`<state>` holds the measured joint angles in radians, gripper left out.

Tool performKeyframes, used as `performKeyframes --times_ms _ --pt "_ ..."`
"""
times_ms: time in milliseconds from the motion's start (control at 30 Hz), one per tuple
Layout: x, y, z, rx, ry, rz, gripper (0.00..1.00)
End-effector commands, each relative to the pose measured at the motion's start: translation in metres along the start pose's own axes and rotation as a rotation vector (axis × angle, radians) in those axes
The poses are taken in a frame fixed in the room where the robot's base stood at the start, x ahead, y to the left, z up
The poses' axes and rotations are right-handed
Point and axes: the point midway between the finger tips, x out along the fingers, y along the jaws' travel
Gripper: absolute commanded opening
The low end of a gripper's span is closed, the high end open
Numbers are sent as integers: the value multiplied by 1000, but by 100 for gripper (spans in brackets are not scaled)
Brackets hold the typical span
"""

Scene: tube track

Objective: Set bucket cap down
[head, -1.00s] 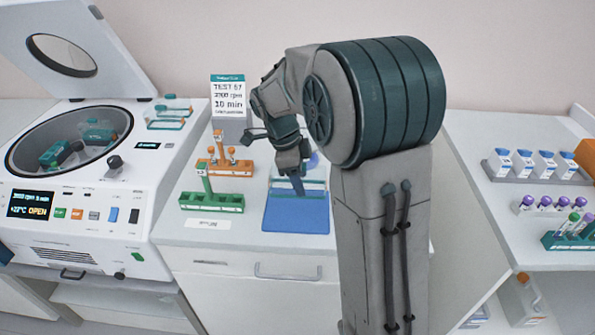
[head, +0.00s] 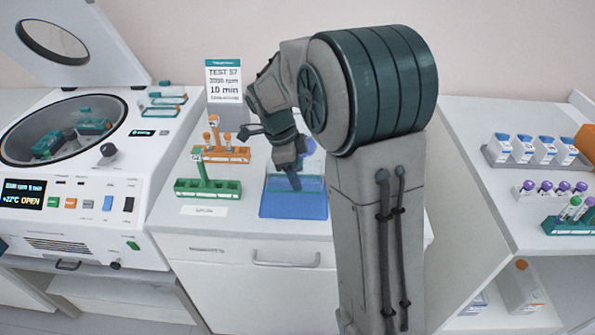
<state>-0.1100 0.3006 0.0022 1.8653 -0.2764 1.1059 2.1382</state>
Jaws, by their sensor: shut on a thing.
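My gripper (head: 292,176) points down over the blue mat (head: 293,208) on the middle counter. It is shut on the bucket cap (head: 313,184), a clear, bluish piece that shows only in part around the fingers. The cap is low over the mat's back part. I cannot tell whether it touches the mat. My wrist and fingers hide much of it.
The open centrifuge (head: 136,165) stands left, buckets (head: 93,126) inside, clear caps (head: 165,98) on its back corner. A green rack (head: 207,188), an orange rack (head: 226,155) and a sign (head: 223,80) stand left of the mat. Tube racks stand on the right counter (head: 480,150).

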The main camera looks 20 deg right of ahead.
Motion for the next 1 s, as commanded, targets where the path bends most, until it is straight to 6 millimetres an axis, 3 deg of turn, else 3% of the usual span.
performKeyframes --times_ms 1000 --pt "9 0 2 0 0 0 31"
